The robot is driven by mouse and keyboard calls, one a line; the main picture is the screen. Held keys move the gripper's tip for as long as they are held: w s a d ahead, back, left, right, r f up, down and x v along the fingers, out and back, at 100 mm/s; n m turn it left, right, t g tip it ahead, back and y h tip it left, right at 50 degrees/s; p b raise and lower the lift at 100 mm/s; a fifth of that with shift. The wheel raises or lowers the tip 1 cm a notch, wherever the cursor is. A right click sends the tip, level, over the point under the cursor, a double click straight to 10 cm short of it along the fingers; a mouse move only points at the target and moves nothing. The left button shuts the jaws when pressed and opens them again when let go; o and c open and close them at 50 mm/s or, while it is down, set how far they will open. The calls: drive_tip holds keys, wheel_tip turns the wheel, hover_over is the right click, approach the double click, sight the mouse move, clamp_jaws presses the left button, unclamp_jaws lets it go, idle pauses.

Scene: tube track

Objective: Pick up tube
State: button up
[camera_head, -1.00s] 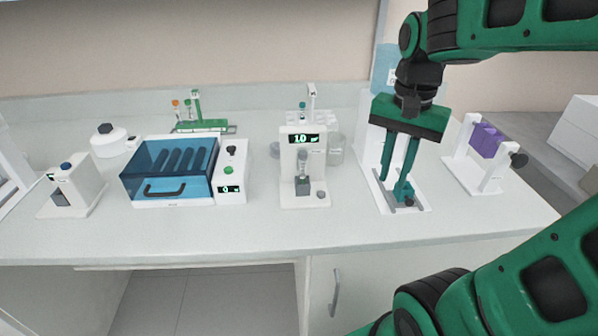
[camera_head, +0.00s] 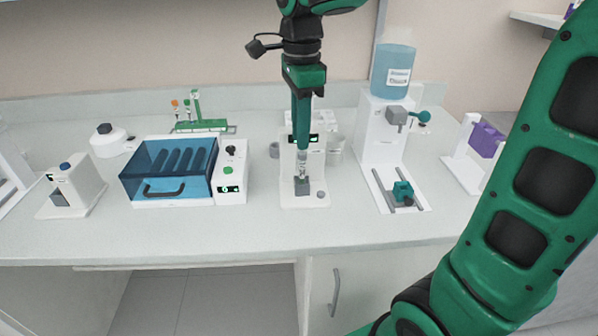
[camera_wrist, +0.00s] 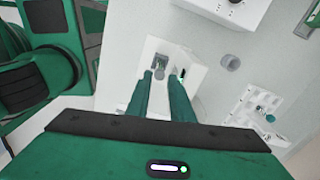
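A clear tube (camera_head: 302,163) stands upright in the grey holder (camera_head: 302,186) at the front of the white dispenser (camera_head: 285,168), in the middle of the bench. My gripper (camera_head: 303,147) points down right above the tube, its fingertips near the tube's top. In the head view the fingers overlap and hide part of the dispenser's display. In the wrist view my gripper (camera_wrist: 163,74) shows two fingers apart with a gap between them. The grey holder lies just beyond the tips there. Contact with the tube cannot be made out.
A blue-lidded box (camera_head: 168,170) stands left of the dispenser. A white machine with a blue tank (camera_head: 391,72) and a teal block (camera_head: 402,190) stands right. A green tube rack (camera_head: 203,126) is behind. The bench front is clear.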

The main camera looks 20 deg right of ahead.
sight(302, 152)
drive_tip(key=shift+w+d+f, duration=0.1)
drive_tip(key=shift+d+f, duration=0.05)
drive_tip(key=shift+f, duration=1.6)
drive_tip(key=shift+d+f, duration=0.1)
drive_tip(key=shift+f, duration=1.6)
clamp_jaws()
drive_tip(key=shift+r, duration=0.15)
drive_tip(key=shift+r, duration=0.6)
wheel_tip(302, 152, up, 3)
drive_tip(key=shift+f, duration=0.2)
drive_tip(key=s+a+r, duration=0.6)
drive_tip(key=a+r, duration=0.1)
drive_tip(key=a, duration=0.2)
drive_tip(key=shift+s+a, duration=0.25)
drive_tip(key=shift+a, duration=0.1)
